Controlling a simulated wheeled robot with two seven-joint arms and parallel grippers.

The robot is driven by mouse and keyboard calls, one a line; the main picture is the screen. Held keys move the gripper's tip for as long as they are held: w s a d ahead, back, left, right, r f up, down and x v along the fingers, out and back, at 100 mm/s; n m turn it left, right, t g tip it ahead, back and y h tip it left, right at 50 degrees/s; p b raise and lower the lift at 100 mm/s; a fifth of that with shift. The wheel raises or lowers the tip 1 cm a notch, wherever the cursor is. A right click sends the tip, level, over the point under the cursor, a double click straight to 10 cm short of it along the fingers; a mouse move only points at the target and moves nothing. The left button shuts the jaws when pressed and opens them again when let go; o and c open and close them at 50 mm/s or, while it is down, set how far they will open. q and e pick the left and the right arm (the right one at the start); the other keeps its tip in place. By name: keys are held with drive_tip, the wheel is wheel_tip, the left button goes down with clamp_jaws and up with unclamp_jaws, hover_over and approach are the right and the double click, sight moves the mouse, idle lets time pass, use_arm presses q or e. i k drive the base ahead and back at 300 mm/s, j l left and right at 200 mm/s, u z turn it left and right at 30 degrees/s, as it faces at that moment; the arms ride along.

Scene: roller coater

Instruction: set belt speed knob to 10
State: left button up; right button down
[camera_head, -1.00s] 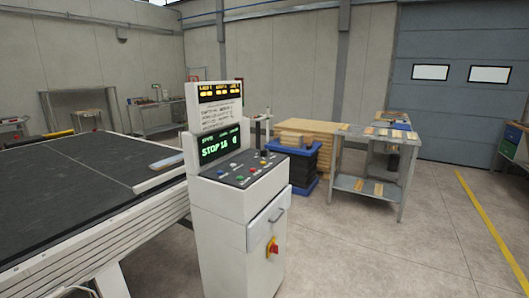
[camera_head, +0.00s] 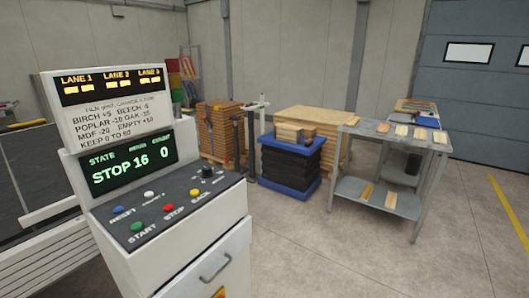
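The control console (camera_head: 160,190) stands at the left, close in front of me. Its sloped panel has a black knob (camera_head: 207,173) at the back right, the likely belt speed knob; its label is too small to read. Blue, white, green, red and yellow buttons, with labels such as RESET, START, STOP and BACK, sit beside it. The green-lit display (camera_head: 132,165) reads STOP, 16 and 0. An upper sign (camera_head: 112,100) shows LANE 1, LANE 2 and LANE 3 above a printed list of wood names and numbers. Neither of my grippers is in view.
The dark conveyor belt (camera_head: 30,165) lies behind the console at the far left. A blue pallet with a dark stack (camera_head: 290,163), stacked boards (camera_head: 217,130) and a grey metal table (camera_head: 388,150) with wood pieces stand beyond. The floor at the front right is clear.

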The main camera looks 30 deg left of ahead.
sight(207, 172)
drive_tip(key=i+l+u, duration=0.1)
drive_tip(key=i+u, duration=0.2)
drive_tip(key=i, duration=0.2)
drive_tip(key=i+l+u, duration=0.25)
drive_tip(key=i, duration=0.25)
drive_tip(key=i+l+u, duration=0.3)
drive_tip(key=i, duration=0.2)
